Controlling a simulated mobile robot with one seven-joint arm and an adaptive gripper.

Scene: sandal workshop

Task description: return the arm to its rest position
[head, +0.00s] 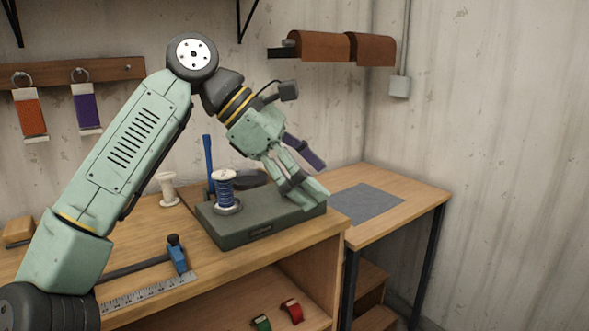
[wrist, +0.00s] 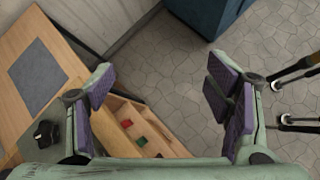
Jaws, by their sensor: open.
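My arm reaches from the lower left of the head view up to a raised elbow and down over the bench. My gripper (head: 312,180) is in front of and above the right end of a dark green box (head: 240,230) on the bench. In the wrist view my gripper (wrist: 167,92) has its two purple-padded fingers wide apart with nothing between them. I cannot tell from the head view how far the fingertips are above the box.
A spool of blue thread (head: 225,185) stands at the box. A lower side table (head: 420,190) bears a grey mat (head: 366,203). The wrist view shows open tiled floor (wrist: 180,75).

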